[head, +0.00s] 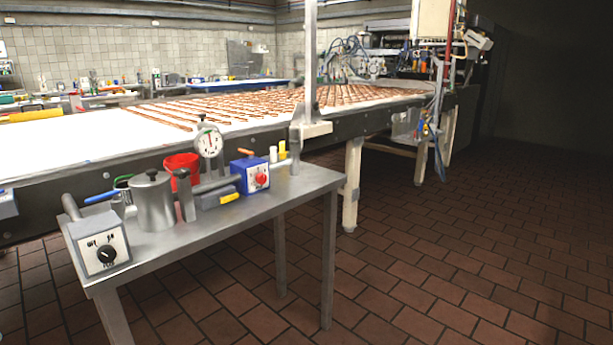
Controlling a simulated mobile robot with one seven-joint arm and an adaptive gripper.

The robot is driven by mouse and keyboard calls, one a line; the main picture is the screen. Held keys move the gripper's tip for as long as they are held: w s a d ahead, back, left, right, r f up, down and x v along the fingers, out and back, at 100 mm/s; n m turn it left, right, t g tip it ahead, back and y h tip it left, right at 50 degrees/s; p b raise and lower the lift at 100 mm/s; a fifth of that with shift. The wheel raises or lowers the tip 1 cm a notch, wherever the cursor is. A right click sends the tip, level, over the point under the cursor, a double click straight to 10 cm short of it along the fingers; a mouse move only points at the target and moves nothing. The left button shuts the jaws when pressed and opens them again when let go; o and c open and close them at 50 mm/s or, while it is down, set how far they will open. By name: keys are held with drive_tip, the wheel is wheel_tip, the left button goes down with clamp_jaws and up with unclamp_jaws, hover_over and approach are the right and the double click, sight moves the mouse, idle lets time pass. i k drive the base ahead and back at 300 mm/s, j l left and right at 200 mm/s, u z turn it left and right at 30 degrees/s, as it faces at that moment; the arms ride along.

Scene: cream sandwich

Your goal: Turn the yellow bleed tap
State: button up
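Two small yellow parts show on the metal side table, and I cannot tell for sure which is the bleed tap. One is a yellow lever-like piece (229,198) at the front end of a dark grey-blue block (213,196). The other is a short upright yellow piece (282,149) next to a white one, near the table's back right corner. Both are small in the picture, so their turn position is not clear. My gripper is not in view.
The metal table (200,238) also holds a grey control box (98,247), a lidded metal pot (152,203), a red cup (182,169), a dial gauge (209,143) and a blue box with a red knob (250,176). A long conveyor (60,135) runs behind. Tiled floor (430,260) at right is clear.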

sight(222, 201)
drive_tip(key=i+l+u, duration=0.25)
drive_tip(key=l, duration=0.35)
drive_tip(key=i+l+u, duration=0.25)
drive_tip(key=i+l, duration=0.15)
drive_tip(key=l, duration=0.25)
